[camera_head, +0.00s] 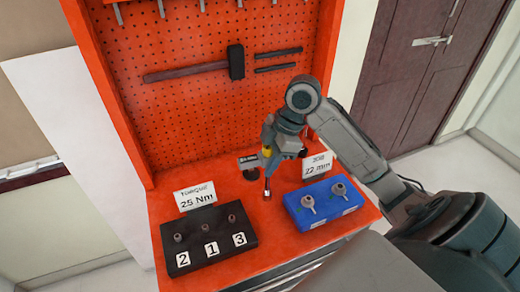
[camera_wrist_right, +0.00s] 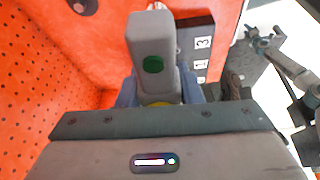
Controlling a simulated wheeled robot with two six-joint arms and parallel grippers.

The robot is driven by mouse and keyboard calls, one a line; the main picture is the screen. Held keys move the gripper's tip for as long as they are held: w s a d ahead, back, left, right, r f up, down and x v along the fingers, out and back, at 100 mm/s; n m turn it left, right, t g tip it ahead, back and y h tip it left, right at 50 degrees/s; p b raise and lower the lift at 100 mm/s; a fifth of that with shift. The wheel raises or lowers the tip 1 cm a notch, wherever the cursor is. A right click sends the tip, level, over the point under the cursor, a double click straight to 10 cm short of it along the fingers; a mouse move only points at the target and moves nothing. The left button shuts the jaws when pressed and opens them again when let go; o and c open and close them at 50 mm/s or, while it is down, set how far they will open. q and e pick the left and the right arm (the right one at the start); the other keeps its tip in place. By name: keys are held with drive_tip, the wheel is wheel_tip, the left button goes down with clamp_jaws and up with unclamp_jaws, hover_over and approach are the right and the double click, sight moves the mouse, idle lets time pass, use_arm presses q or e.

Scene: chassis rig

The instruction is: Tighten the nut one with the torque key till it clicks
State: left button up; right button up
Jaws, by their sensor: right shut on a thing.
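The black block (camera_head: 195,258) carries three nuts behind the labels 2, 1 and 3. Nut one (camera_head: 205,228) is the middle one. My right gripper (camera_head: 267,148) is shut on the torque key, which hangs upright above the orange bench, right of and behind the block. The key's yellow band (camera_head: 266,153) and thin dark shaft (camera_head: 267,183) show below the fingers, and its lower end is apart from the block. In the right wrist view the key's grey top with a green disc (camera_wrist_right: 153,64) fills the middle and partly hides the block (camera_wrist_right: 190,38).
A blue tray (camera_head: 328,208) with two sockets stands right of the block, with a 22 mm sign (camera_head: 317,165) behind it. A 25 Nm sign (camera_head: 195,195) stands behind the block. An orange pegboard (camera_head: 210,110) with a hammer (camera_head: 236,62) rises at the back.

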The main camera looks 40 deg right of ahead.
sight(268, 147)
drive_tip(key=shift+s+a+r, duration=0.15)
drive_tip(key=shift+s+a, duration=0.1)
drive_tip(key=shift+s, duration=0.6)
drive_tip(key=shift+r, duration=0.1)
drive_tip(key=shift+w+r+p, duration=0.25)
drive_tip(key=shift+r+p, duration=0.4)
drive_tip(key=shift+p, duration=0.1)
drive_tip(key=shift+w+d+r+p, duration=0.15)
drive_tip(key=shift+w+r+p, duration=0.1)
drive_tip(key=shift+r+p, duration=0.6)
drive_tip(key=shift+w+d+r+p, duration=0.1)
drive_tip(key=shift+w+r+p, duration=0.2)
drive_tip(key=shift+r+p, duration=0.6)
drive_tip(key=shift+f, duration=0.1)
